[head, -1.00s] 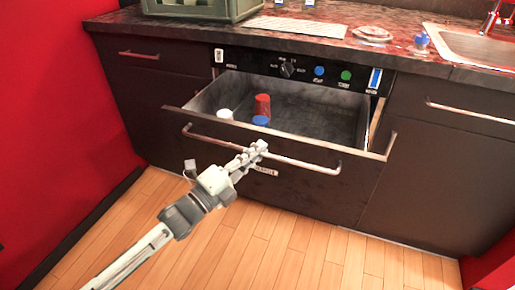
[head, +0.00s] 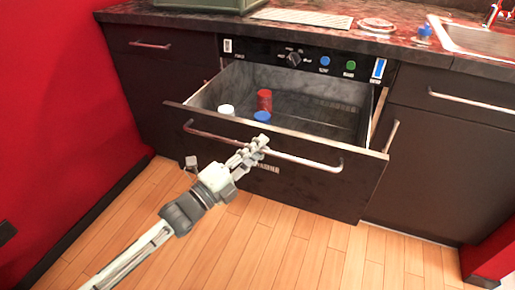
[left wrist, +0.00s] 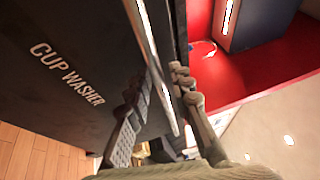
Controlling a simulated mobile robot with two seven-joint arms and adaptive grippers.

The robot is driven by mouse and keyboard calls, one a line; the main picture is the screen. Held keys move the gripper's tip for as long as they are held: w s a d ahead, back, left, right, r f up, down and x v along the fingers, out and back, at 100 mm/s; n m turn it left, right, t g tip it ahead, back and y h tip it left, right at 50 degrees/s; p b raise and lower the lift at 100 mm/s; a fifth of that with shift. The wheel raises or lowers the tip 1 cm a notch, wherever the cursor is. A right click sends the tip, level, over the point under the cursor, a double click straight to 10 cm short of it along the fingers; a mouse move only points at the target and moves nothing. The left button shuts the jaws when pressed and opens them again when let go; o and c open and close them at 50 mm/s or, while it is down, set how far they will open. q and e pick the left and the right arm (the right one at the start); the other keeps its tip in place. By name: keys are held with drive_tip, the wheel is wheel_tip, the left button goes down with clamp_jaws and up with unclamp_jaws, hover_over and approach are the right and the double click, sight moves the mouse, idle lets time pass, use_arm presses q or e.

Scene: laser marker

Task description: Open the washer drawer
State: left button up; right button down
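The washer drawer (head: 300,166) is pulled well out below the control panel, its inside showing. A metal bar handle (head: 310,161) crosses its front. My left gripper (head: 252,150) is at the handle's middle, its fingers close together around the bar. In the left wrist view, the handle bar (left wrist: 153,45) runs between the two fingers (left wrist: 164,85), beside the dark drawer front (left wrist: 60,40) lettered "CUP WASHER". The exact contact is hard to make out. A white cup (head: 226,111), a red cup (head: 264,100) and a blue cup (head: 262,116) are in the drawer. My right gripper is not in view.
The black control panel (head: 270,52) has a knob and coloured buttons. The countertop (head: 200,23) holds a green crate (head: 205,4), a keyboard (head: 300,17) and a sink (head: 480,38). A red wall (head: 60,90) stands at left. The wooden floor (head: 290,250) in front is clear.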

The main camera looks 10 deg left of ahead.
use_arm(q)
drive_tip(key=shift+o, duration=0.4)
drive_tip(key=v, duration=1.2)
drive_tip(key=a+f+n+g+y, duration=0.2)
drive_tip(key=a+f+n+y, duration=0.35)
drive_tip(key=f+n, duration=0.3)
drive_tip(key=a+f+n+g+y, duration=0.2)
drive_tip(key=a+f+n+y, duration=0.4)
drive_tip(key=f, duration=0.4)
drive_tip(key=s+f+n+g+y, duration=0.1)
drive_tip(key=s+f+n+g, duration=0.3)
drive_tip(key=s, duration=0.4)
drive_tip(key=s+a+f+n+g+y, duration=0.1)
drive_tip(key=s+f+n+g, duration=0.3)
drive_tip(key=s+f+n, duration=0.2)
drive_tip(key=s+f, duration=0.2)
drive_tip(key=s, duration=0.1)
drive_tip(key=shift+s+a+f+g, duration=0.15)
drive_tip(key=shift+g, duration=0.25)
